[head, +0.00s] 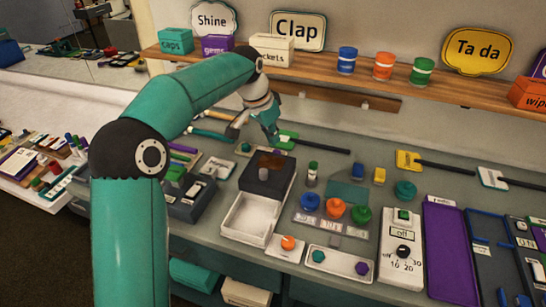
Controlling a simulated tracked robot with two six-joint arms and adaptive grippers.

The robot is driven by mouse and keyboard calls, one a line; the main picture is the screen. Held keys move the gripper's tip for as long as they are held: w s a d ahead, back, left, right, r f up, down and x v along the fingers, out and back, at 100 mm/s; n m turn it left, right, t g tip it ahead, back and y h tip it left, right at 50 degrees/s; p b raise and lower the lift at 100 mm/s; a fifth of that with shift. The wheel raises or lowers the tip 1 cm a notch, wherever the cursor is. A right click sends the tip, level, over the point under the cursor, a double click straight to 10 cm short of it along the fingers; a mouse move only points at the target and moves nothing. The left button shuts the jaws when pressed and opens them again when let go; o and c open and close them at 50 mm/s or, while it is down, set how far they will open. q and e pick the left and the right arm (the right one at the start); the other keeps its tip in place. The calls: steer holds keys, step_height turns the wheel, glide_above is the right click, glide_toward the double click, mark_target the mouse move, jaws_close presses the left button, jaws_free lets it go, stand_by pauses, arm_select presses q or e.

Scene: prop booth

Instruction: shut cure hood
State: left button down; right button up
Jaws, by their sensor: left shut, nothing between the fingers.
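What looks like the cure hood is a dark grey box with a brown window (270,161) on its top. It stands on the grey-green bench, at the rear of a shallow white tray (251,216). The tray is uncovered and looks empty. My left arm comes in from the left and arches over the bench. My left gripper (271,136) points down behind the hood, close to its far side. Its fingers are shut and empty. I cannot tell whether it touches the hood. My right gripper is out of view.
A green-headed tool with a black handle (320,146) lies behind the hood. A small green-capped bottle (312,174) stands to its right. Blue, orange and green knobs (334,208) and a dial box (402,250) are farther right. A wooden shelf (310,72) runs above the bench.

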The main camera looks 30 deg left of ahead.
mark_target(272, 171)
arm_select(q)
steer(key=p+x, duration=0.1)
steer(key=x, duration=0.8)
steer(key=shift+a+f, duration=0.1)
steer(key=shift+f, duration=0.2)
steer(key=s, duration=0.2)
steer(key=s+p, duration=0.1)
steer(key=shift+s+a+r, duration=0.15)
steer(key=shift+a+r, duration=0.15)
steer(key=shift+a, duration=0.1)
steer(key=shift+s+a+f, duration=0.1)
steer(key=shift+s, duration=0.25)
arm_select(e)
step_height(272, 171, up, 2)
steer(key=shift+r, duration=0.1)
arm_select(q)
steer(key=shift+s, duration=0.1)
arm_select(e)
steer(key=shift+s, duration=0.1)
